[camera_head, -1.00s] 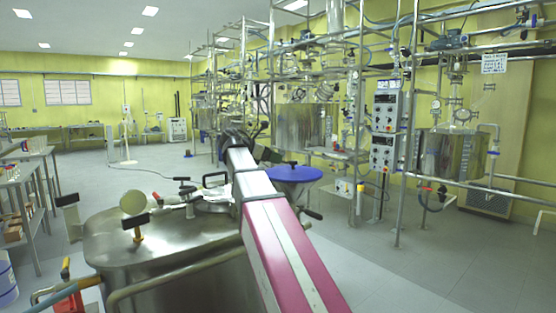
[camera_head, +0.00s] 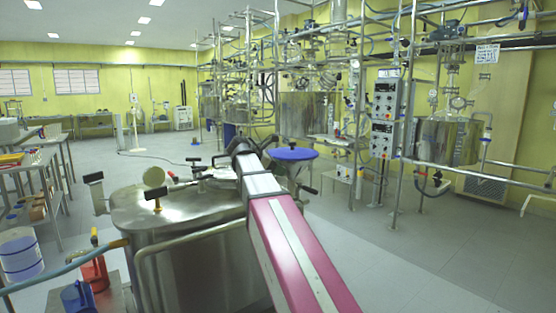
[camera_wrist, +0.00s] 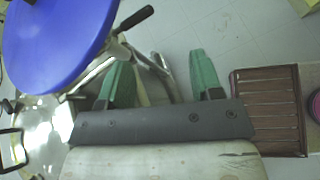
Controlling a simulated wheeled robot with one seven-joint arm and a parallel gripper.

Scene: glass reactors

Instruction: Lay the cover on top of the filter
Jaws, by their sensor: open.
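The blue round cover (camera_head: 292,154) lies flat over the top of the metal, funnel-shaped filter (camera_head: 288,168), behind the large steel tank. In the wrist view the blue cover (camera_wrist: 55,40) fills the upper left, with a black handle (camera_wrist: 135,18) sticking out beside it. My gripper (camera_wrist: 160,72) has its two green fingers spread apart with nothing between them. It is to the right of the cover's edge in that view and apart from it as far as I can see. In the head view my arm hides the gripper.
A large steel tank (camera_head: 190,222) with valves and pipes on its lid stands close in front. Reactor frames and control boxes (camera_head: 385,112) line the right. A brown slatted panel (camera_wrist: 268,108) shows at right in the wrist view. Open grey floor (camera_head: 430,265) lies to the right.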

